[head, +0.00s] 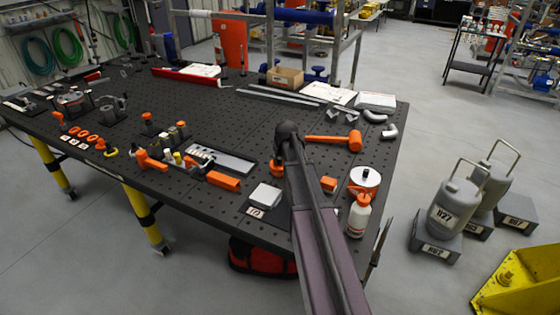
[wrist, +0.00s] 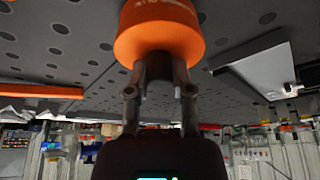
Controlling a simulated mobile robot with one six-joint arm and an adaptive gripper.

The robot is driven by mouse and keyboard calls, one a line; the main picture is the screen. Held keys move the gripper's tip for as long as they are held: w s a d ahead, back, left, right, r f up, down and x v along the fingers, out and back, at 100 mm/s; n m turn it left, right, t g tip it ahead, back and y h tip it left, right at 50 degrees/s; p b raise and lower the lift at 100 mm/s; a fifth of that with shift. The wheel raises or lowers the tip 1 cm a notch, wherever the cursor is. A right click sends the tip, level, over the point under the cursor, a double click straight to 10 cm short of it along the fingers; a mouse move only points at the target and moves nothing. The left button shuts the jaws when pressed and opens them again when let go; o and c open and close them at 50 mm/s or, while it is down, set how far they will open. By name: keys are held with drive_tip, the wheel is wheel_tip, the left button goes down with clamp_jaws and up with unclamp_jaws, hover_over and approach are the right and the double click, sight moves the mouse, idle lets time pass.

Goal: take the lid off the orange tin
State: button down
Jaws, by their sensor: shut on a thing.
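The orange tin (wrist: 160,10) is at the top of the wrist view, which looks upside down, with the table behind it. Its round orange lid (wrist: 160,42) faces my gripper. My gripper (wrist: 161,70) is shut on the lid's small grip, one finger on each side. The lid looks seated against the tin; I see no gap. In the head view, my arm hides the gripper and most of the spot. A bit of orange (head: 277,169) shows just left of the arm, and I cannot tell if it is the tin.
On the black perforated table (head: 225,125), an orange mallet (head: 345,141) lies right of my arm. A white bottle with an orange top (head: 358,217) and a white round container (head: 365,180) stand at the right edge. A small pale box (head: 265,196) and a grey tray (head: 230,162) lie left.

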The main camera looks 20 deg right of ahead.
sight(280, 159)
drive_tip(key=shift+r, duration=0.2)
wheel_tip(280, 159, up, 4)
drive_tip(key=p, duration=0.4)
drive_tip(key=shift+s+f, duration=0.15)
drive_tip(key=s, duration=1.5)
drive_tip(key=shift+s+d+r+p, duration=0.3)
drive_tip(key=shift+s+r+p, duration=0.05)
drive_tip(key=shift+s+r, duration=0.05)
